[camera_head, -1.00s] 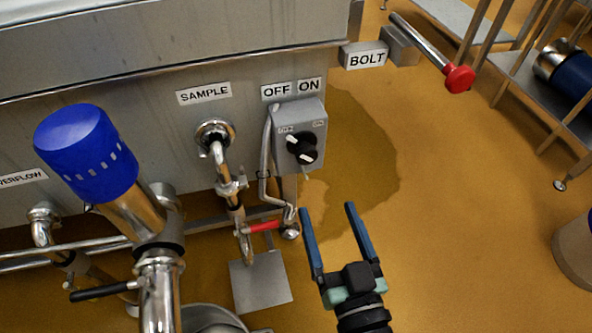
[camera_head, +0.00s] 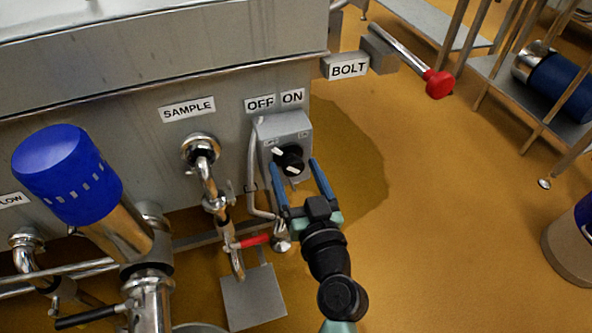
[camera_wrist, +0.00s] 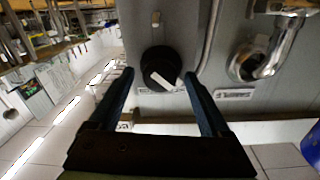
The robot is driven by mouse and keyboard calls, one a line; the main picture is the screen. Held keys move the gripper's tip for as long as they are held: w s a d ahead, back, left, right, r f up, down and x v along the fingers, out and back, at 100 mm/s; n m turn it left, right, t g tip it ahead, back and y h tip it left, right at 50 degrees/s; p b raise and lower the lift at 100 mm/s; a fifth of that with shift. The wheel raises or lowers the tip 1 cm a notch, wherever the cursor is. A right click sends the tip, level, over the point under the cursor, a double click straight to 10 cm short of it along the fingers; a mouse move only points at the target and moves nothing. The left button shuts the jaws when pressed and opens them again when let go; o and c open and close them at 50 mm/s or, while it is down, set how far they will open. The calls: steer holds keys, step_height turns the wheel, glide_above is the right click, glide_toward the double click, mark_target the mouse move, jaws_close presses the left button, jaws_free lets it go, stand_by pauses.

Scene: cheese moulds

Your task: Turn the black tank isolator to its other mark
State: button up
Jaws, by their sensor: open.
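The black isolator knob (camera_head: 288,158) sits on a grey box on the tank's side, below the OFF label (camera_head: 259,104) and ON label (camera_head: 292,96). Its white pointer slants to the upper left, toward the OFF side. In the wrist view, which is upside down, the knob (camera_wrist: 158,62) shows its white pointer slanting to the lower right. My gripper (camera_head: 293,164) is open, with one blue finger on each side of the knob. In the wrist view the fingertips (camera_wrist: 158,74) flank the knob with gaps; they do not appear to touch it.
A grey conduit (camera_head: 254,175) runs down close left of the box. The SAMPLE pipe (camera_head: 205,165) and a red-handled valve (camera_head: 250,241) stand further left. A red-knobbed bolt handle (camera_head: 438,84) sticks out at the upper right.

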steer(key=shift+w, duration=0.1)
jaws_close()
stand_by(0.4)
steer(key=shift+m, duration=0.3)
steer(key=m+p, duration=0.1)
steer(key=m, duration=0.3)
steer(key=m+p, duration=0.1)
steer(key=m, duration=0.3)
steer(key=shift+m, duration=0.4)
steer(key=m+p, duration=0.2)
steer(key=m, duration=0.2)
steer(key=shift+d+g, duration=0.1)
steer(key=shift+g, duration=0.3)
steer(key=shift+f+m+p, duration=0.1)
steer(key=shift+m+p, duration=0.7)
steer(key=shift+m, duration=1.2)
